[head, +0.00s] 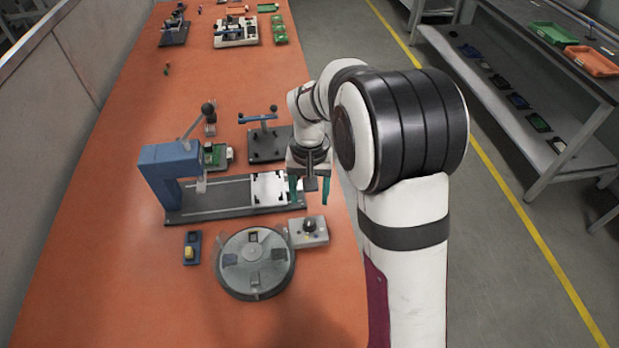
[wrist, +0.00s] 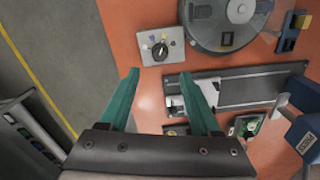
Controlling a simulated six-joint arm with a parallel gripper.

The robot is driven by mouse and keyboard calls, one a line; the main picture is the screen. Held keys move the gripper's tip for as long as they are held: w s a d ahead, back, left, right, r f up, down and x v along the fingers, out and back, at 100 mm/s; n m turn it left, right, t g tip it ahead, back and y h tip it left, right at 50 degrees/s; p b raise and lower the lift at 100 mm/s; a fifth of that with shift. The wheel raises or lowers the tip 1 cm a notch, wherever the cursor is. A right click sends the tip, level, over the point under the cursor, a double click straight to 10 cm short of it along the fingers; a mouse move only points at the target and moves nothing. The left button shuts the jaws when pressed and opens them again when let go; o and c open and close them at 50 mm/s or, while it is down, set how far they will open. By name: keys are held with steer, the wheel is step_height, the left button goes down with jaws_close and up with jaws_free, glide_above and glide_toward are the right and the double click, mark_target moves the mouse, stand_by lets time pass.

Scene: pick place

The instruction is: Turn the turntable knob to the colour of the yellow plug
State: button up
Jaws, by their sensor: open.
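The turntable (head: 240,285) is a round grey disc with several pockets; it also shows at the top of the wrist view (wrist: 205,35). Beside it is a light grey box (head: 320,240) with a dark round knob (head: 309,225). In the wrist view the knob (wrist: 160,51) sits among small coloured marks; its exact pointing is too small to tell. The yellow plug (head: 189,252) stands in a small blue holder left of the turntable, and shows at the wrist view's right (wrist: 287,45). My gripper (head: 309,192), with teal fingers, is open and empty, above and apart from the knob box.
A blue press (head: 165,170) with a dark rail and white plate (head: 270,188) stands behind the turntable. A dark stand with a blue T-handle (head: 262,120) and a green board (head: 214,155) are farther back. The orange table is clear at front left.

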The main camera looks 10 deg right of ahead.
step_height(320, 180, up, 6)
steer(key=shift+f, duration=0.1)
stand_by(0.4)
steer(key=s+r+m+y, duration=0.1)
steer(key=s+r+m, duration=0.2)
steer(key=s, duration=2.4)
steer(key=shift+s+a+y, duration=0.25)
steer(key=shift+y, duration=0.15)
